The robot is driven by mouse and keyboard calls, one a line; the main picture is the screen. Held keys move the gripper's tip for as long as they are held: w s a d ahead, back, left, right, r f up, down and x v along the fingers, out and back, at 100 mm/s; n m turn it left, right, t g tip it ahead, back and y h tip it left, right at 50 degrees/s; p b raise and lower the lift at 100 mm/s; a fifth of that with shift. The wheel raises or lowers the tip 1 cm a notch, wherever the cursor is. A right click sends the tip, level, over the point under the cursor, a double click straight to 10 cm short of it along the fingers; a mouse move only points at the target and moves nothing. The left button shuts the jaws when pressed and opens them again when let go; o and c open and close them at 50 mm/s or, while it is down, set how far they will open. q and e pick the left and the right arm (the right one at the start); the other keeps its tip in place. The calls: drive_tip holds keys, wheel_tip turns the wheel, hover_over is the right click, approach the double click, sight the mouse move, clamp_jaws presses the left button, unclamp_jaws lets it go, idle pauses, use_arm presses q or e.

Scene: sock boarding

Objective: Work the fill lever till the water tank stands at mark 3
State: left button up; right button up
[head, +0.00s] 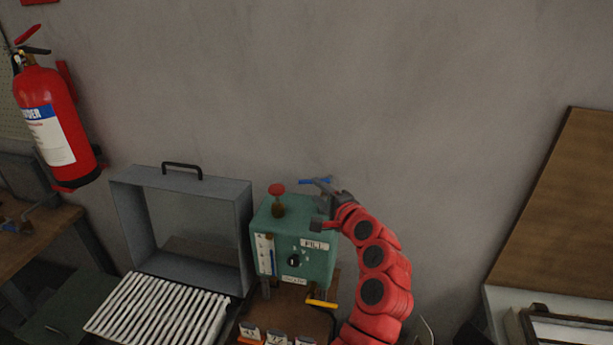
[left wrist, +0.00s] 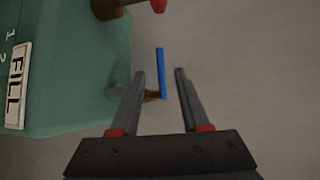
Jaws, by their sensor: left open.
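The green tank box (head: 293,225) stands against the wall, with a FILL label (head: 314,245) on its front. It also shows in the left wrist view (left wrist: 75,60). A white gauge strip (head: 263,256) with a blue column is on the front left; its marks are too small to read. A blue lever (head: 314,181) sticks out at the box's upper right. My left gripper (head: 322,205) is open beside it. In the left wrist view the blue lever (left wrist: 161,72) lies between the two spread fingers (left wrist: 160,72), with a gap on each side. My right gripper is not in view.
A red knob (head: 277,189) tops the box, and a yellow handle (head: 322,303) sits below. To the left are a grey open frame (head: 182,180) and a white slatted rack (head: 158,308). A fire extinguisher (head: 50,125) hangs at far left. Bare wall lies right of the box.

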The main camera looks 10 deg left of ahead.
sight(308, 183)
use_arm(q)
drive_tip(key=p+x, duration=0.1)
drive_tip(key=x, duration=0.5)
drive_tip(key=shift+w+a+r+p, duration=0.1)
drive_tip(key=shift+w+r+p, duration=0.05)
drive_tip(key=shift+p, duration=0.15)
drive_tip(key=shift+w+a+f, duration=0.25)
drive_tip(key=shift+w+a, duration=0.1)
drive_tip(key=shift+w, duration=0.05)
clamp_jaws()
idle(0.7)
